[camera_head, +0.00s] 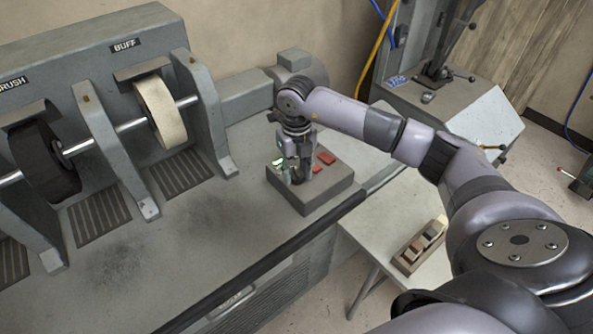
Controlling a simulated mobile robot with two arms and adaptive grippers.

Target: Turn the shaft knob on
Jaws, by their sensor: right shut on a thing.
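A grey control box (325,191) sits on the machine bench in the middle of the camera_head view. Its top carries a lit green button (278,161) at the left and red buttons (325,157) at the right. My right gripper (298,177) points down onto the top of this box, between the green and red buttons. It is shut on a small dark part there, which looks like the shaft knob. The gripper hides most of the knob, so its turn position cannot be told. My left gripper is not in view.
A shaft (132,125) carries a black brush wheel (45,160) and a pale buff wheel (160,110) at the left. A white side table (375,225) holds a small brown tray with blocks (407,268). Another grey machine (462,112) stands at the back right.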

